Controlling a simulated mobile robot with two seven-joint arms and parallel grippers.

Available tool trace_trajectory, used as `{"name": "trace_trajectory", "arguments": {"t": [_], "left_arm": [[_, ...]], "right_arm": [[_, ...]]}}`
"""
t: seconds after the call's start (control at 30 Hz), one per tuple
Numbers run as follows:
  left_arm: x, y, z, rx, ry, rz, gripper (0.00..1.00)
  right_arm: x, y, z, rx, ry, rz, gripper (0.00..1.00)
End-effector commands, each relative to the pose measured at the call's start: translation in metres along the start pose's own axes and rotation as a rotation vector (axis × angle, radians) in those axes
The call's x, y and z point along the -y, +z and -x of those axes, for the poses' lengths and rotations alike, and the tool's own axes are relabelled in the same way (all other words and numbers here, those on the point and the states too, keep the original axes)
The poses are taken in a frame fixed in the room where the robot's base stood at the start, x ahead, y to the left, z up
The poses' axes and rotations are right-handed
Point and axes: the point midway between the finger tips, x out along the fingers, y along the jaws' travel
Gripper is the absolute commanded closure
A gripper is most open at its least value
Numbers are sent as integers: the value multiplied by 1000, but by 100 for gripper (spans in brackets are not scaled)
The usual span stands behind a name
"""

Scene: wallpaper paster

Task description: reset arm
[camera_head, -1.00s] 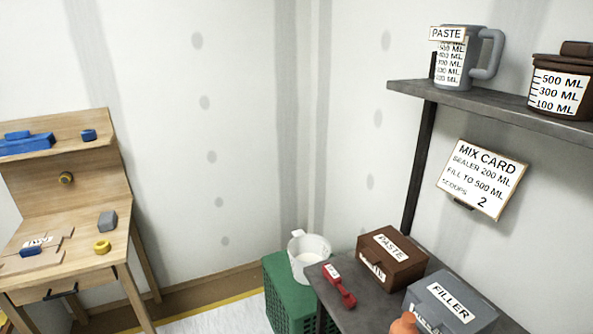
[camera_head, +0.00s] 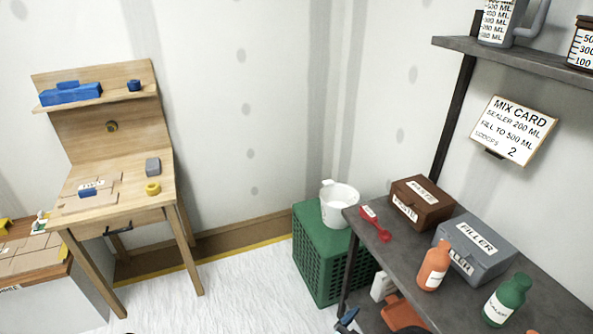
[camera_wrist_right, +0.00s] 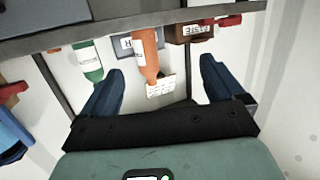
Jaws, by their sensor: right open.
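My right gripper (camera_wrist_right: 162,66) shows in the right wrist view with its two dark blue fingers spread wide. Nothing is between the fingers. Beyond them, upside down, are an orange bottle (camera_wrist_right: 146,52), a green bottle (camera_wrist_right: 88,62) and a brown paste box (camera_wrist_right: 195,34). My left gripper is not in view. A small blue piece (camera_head: 347,322) shows at the bottom edge of the head view; I cannot tell what it is.
The grey bench (camera_head: 385,262) at right holds a red scoop (camera_head: 376,224), the paste box, a grey filler box (camera_head: 474,248) and bottles. A white bucket (camera_head: 339,206) sits on a green crate (camera_head: 318,262). A wooden desk (camera_head: 135,185) stands left. White floor sheeting (camera_head: 235,290) between is clear.

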Motion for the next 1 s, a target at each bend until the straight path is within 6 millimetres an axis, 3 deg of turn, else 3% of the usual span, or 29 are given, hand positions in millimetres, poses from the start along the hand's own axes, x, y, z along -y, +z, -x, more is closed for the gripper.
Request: {"name": "trace_trajectory", "arguments": {"t": [0.13,0.27,0.37,0.4,0.5,0.6,0.7,0.83,1.0], "left_arm": [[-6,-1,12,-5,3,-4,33],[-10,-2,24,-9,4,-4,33],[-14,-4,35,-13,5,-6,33],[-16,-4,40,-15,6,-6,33],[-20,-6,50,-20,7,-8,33],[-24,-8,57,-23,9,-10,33],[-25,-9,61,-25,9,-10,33],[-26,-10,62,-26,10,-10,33],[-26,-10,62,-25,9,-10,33]], "right_arm": [[-6,63,-19,213,-115,59,5],[-22,134,-15,485,-225,107,5],[-47,195,13,773,-309,137,5],[-59,216,30,896,-342,145,5],[-87,251,81,1176,-409,152,5],[-109,265,126,1391,-463,152,5],[-123,269,157,1529,-500,151,5],[-131,270,175,1605,-525,153,5],[-132,270,177,1611,-529,155,5]]}}
